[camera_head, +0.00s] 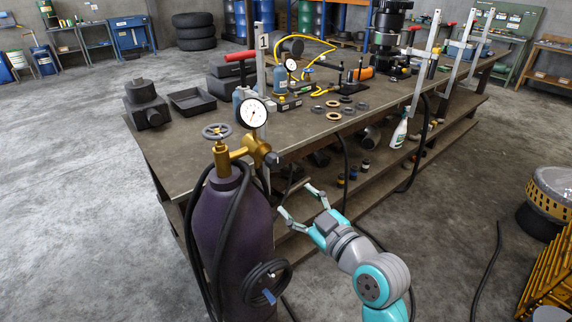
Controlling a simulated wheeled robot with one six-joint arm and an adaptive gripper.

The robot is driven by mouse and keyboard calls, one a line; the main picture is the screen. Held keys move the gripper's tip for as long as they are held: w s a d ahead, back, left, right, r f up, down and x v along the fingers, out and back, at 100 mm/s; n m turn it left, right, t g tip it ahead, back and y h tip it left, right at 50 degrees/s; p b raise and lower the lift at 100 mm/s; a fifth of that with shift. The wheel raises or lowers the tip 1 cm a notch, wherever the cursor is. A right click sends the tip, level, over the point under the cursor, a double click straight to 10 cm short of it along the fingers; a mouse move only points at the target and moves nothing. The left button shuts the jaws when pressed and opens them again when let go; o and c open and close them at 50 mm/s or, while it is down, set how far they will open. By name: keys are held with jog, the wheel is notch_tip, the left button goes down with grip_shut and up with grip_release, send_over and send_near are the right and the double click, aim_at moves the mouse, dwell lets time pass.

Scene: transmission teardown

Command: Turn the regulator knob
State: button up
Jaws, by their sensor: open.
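A purple gas cylinder (232,225) stands upright in front of the near table end. A brass regulator (240,155) sits on its top, with a grey handwheel (217,131) at the left and a round white dial gauge (253,113) above. A dark knob (271,160) shows on the regulator's right end. My gripper (295,200) is open and empty, to the right of the cylinder and lower in the picture than the knob. Its fingers point up and left and appear apart from the knob. The exact depth between them is unclear.
A black hose (198,240) hangs along the cylinder, and a coiled cable (266,284) is on its right side. The workbench (185,150) with tools and rings lies behind. Another hose (487,268) lies on the floor at right. The floor at left is clear.

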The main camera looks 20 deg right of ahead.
jog(key=n, duration=0.2)
send_near(277, 163)
jog(key=shift+y, duration=0.3)
jog(key=x, duration=1.1)
jog(key=shift+w+d+f, duration=0.1)
jog(key=shift+d, duration=0.05)
jog(key=c, duration=1.1)
